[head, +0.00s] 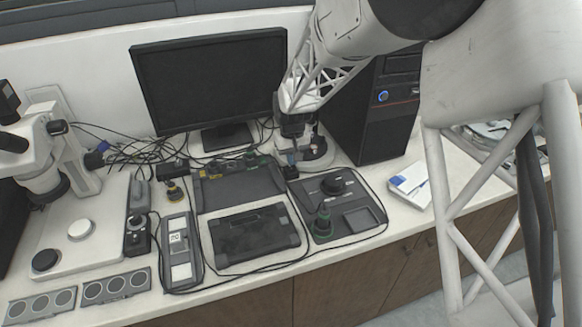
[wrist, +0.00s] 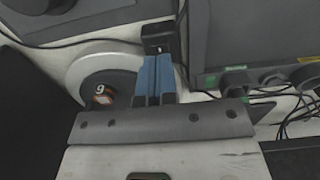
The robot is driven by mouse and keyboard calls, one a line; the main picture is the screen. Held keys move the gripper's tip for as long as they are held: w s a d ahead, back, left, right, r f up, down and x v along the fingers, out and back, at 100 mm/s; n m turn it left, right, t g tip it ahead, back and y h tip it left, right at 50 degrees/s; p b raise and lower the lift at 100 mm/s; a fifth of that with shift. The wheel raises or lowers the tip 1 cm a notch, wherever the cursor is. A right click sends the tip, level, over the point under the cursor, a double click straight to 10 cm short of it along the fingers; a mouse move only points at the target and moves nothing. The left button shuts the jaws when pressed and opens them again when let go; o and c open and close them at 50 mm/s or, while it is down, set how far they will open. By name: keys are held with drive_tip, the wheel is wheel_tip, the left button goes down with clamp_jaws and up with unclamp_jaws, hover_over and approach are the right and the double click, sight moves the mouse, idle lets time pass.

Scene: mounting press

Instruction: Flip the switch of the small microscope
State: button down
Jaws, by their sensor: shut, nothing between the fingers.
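My gripper (head: 291,163) is at the back of the bench, between the monitor and the black computer tower. In the wrist view its blue fingers (wrist: 155,72) are together with nothing between them. The small microscope (head: 318,150) appears to be the white-based device just right of the gripper, largely hidden by my arm in the head view. In the wrist view its round white base (wrist: 82,63) lies left of the fingers, with a dark disc (wrist: 101,90) on it. A small black block (wrist: 159,36) is just past the fingertips. I cannot tell whether it is the switch or whether they touch.
The monitor (head: 210,80) stands left and the computer tower (head: 378,110) right of my gripper. A larger microscope (head: 45,150) is at the far left. Grey control units (head: 338,200) and a dark tray (head: 240,187) lie in front. Loose cables run across the bench.

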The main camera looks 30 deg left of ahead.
sight(292, 169)
drive_tip(key=shift+f, duration=1.25)
idle(1.8)
drive_tip(key=shift+r, duration=3.5)
